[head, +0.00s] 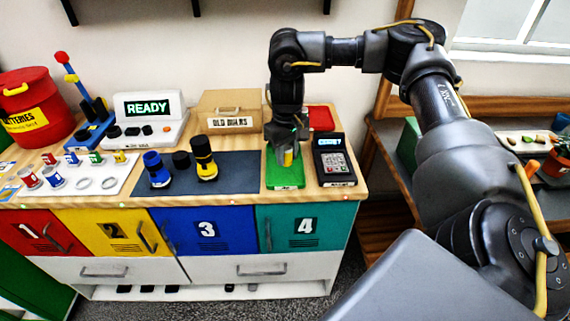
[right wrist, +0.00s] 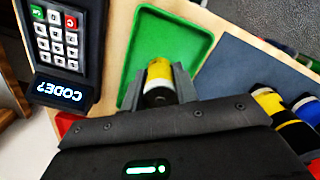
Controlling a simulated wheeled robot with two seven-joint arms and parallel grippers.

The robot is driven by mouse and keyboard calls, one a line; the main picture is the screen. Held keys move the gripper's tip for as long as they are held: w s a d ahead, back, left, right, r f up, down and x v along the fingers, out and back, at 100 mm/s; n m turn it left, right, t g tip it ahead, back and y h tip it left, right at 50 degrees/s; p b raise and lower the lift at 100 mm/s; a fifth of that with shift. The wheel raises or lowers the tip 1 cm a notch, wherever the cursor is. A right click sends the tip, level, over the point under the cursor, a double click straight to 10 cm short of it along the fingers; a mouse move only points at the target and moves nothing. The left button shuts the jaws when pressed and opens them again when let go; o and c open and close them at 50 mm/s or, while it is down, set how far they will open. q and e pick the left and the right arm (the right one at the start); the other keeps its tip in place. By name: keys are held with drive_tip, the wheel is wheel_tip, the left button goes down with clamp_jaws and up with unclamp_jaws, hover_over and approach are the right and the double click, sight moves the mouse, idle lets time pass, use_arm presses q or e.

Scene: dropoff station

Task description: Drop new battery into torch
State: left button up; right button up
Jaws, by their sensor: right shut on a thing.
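My right gripper (head: 287,152) is shut on a yellow battery (right wrist: 159,72) with a dark end. It holds the battery over the green tray (head: 284,183); I cannot tell whether the battery touches the tray. The battery also shows in the head view (head: 288,158), partly hidden by the fingers. A yellow and black torch (head: 205,160) stands on the dark mat (head: 232,172), left of the gripper. Whether either torch is open is too small to tell. My left gripper is out of view.
A keypad terminal (head: 334,160) reading "CODE?" (right wrist: 60,92) stands right of the green tray. A cardboard box (head: 229,110) and a console reading "READY" (head: 146,112) stand behind the mat. The mat's right part is clear.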

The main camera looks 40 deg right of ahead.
drive_tip(key=shift+w+f, duration=0.15)
drive_tip(key=shift+w+f+b, duration=0.15)
drive_tip(key=shift+f, duration=0.75)
drive_tip(key=shift+w+f+b, duration=0.1)
drive_tip(key=shift+f+b, duration=0.05)
drive_tip(key=shift+f, duration=0.75)
drive_tip(key=shift+s+a, duration=0.1)
drive_tip(key=o, duration=1)
drive_tip(key=shift+f, duration=0.15)
drive_tip(key=shift+o, duration=0.2)
wheel_tip(320, 180, up, 12)
drive_tip(key=shift+r+p, duration=0.25)
drive_tip(key=shift+p, duration=0.55)
